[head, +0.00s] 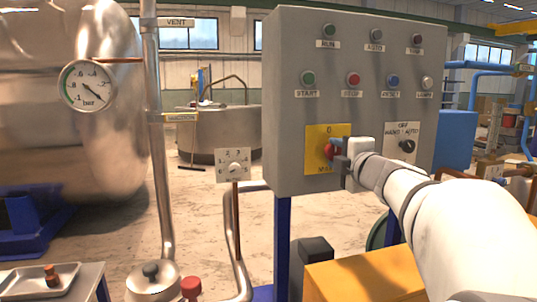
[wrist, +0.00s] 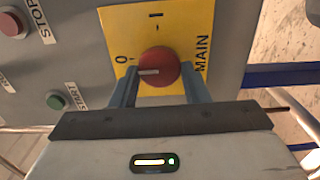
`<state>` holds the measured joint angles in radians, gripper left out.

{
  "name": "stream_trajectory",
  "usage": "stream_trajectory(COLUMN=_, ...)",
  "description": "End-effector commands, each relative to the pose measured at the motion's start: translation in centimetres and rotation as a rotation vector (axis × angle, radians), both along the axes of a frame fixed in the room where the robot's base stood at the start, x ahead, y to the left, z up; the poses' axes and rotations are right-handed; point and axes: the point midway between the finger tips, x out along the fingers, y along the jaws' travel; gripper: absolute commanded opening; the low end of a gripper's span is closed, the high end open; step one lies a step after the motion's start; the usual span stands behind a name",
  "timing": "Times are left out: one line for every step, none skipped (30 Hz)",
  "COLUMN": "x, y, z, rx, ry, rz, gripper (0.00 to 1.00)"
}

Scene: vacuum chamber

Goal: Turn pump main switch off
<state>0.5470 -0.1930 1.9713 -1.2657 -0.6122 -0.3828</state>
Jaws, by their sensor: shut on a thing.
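The pump main switch is a red round knob (head: 329,151) on a yellow plate (head: 315,138) low on the grey control panel. In the wrist view the knob (wrist: 160,64) has a white pointer line directed at the "0" mark on the yellow plate (wrist: 182,22); the "I" mark stands a quarter turn away. My gripper (head: 338,152) reaches the knob from the right in the head view. In the wrist view my gripper (wrist: 159,78) has one finger on each side of the knob and is shut on it. The fingers hide the knob's lower sides.
Buttons and lamps, among them the green start button (head: 308,78) and red stop button (head: 353,79), sit above the switch. A black selector (head: 407,146) is to its right, close to my arm. A pressure gauge (head: 87,85) and pipes stand left. A yellow box (head: 360,280) is below.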

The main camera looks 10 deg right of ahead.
Motion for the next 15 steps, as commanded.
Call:
stream_trajectory(x=0.01, y=0.02, z=-0.16, rx=-0.001, ry=0.003, rz=0.001, gripper=0.19)
stream_trajectory(x=0.01, y=0.02, z=-0.16, rx=-0.001, ry=0.003, rz=0.001, gripper=0.42)
stream_trajectory(x=0.01, y=0.02, z=-0.15, rx=-0.001, ry=0.003, rz=0.001, gripper=0.46)
stream_trajectory(x=0.01, y=0.02, z=-0.14, rx=-0.001, ry=0.002, rz=0.001, gripper=0.48)
stream_trajectory(x=0.02, y=0.02, z=-0.13, rx=0.0, ry=0.002, rz=0.001, gripper=0.51)
stream_trajectory(x=0.01, y=0.02, z=-0.12, rx=0.0, ry=0.002, rz=0.001, gripper=0.54)
stream_trajectory(x=0.01, y=0.02, z=-0.11, rx=0.0, ry=0.002, rz=0.001, gripper=0.56)
stream_trajectory(x=0.01, y=0.02, z=-0.1, rx=0.0, ry=0.002, rz=0.001, gripper=0.59)
stream_trajectory(x=0.01, y=0.03, z=-0.09, rx=0.0, ry=0.001, rz=0.001, gripper=0.62)
stream_trajectory(x=0.01, y=0.03, z=-0.08, rx=0.0, ry=0.001, rz=0.001, gripper=0.63)
stream_trajectory(x=0.01, y=0.03, z=-0.07, rx=0.0, ry=0.001, rz=0.001, gripper=0.63)
stream_trajectory(x=0.01, y=0.03, z=-0.06, rx=0.0, ry=0.001, rz=0.001, gripper=0.63)
stream_trajectory(x=0.01, y=0.03, z=-0.06, rx=0.0, ry=0.001, rz=0.001, gripper=0.63)
stream_trajectory(x=0.01, y=0.03, z=-0.05, rx=0.0, ry=0.001, rz=0.001, gripper=0.63)
stream_trajectory(x=0.01, y=0.03, z=-0.04, rx=0.0, ry=0.001, rz=0.001, gripper=0.63)
